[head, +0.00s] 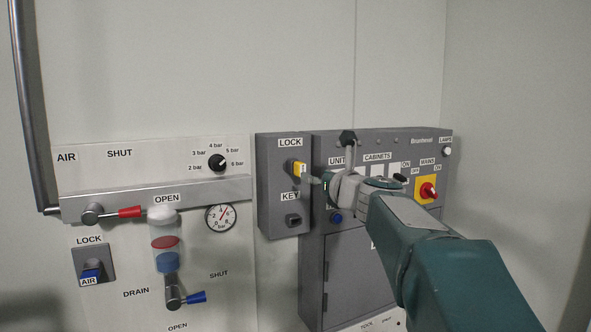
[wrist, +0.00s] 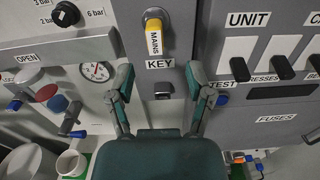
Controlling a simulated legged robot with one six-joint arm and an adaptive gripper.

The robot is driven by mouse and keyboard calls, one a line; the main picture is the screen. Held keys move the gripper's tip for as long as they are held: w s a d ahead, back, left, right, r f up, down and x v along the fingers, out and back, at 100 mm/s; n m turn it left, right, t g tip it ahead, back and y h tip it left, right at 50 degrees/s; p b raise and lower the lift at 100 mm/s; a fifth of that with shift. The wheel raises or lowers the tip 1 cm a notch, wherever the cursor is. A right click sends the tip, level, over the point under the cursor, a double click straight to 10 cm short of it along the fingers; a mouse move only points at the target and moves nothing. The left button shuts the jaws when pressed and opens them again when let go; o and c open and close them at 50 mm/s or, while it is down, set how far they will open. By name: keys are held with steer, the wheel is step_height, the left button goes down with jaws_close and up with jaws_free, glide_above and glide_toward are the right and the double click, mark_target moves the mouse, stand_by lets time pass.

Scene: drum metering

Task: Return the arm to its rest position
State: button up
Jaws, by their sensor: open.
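My arm reaches in from the lower right of the head view, green with a pale wrist. My gripper (head: 331,160) is in front of the grey panels, beside the lock box. In the wrist view my gripper (wrist: 160,82) is open, its two fingers well apart with nothing between them. The yellow key tagged MAINS (wrist: 154,40) sits in the lock just beyond the fingers. The same yellow key (head: 298,168) shows in the head view under the LOCK label, apart from the fingertips or nearly so; the exact gap is unclear.
The grey lock box (head: 271,205) adjoins the cabinet panel (head: 345,265), which has a red and yellow mains switch (head: 427,190). At left, the air panel (head: 215,265) carries a red-handled valve (head: 125,212), a gauge (head: 220,217) and a blue-handled drain valve (head: 190,298).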

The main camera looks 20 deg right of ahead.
steer(key=s, duration=0.5)
steer(key=s+a+f+n+g+y, duration=0.2)
steer(key=s+a+f+n+g, duration=0.2)
steer(key=s+a+f+n, duration=0.4)
steer(key=s+a+f+n+g+y, duration=0.1)
steer(key=s+a+f+n+g, duration=0.2)
steer(key=a+f+n, duration=0.7)
steer(key=s+f+n+g+h, duration=0.3)
steer(key=s+f+n+g, duration=0.2)
steer(key=s+f+n, duration=0.5)
steer(key=s+n, duration=0.5)
steer(key=n, duration=0.3)
steer(key=shift+d+h, duration=0.15)
steer(key=shift+h, duration=0.15)
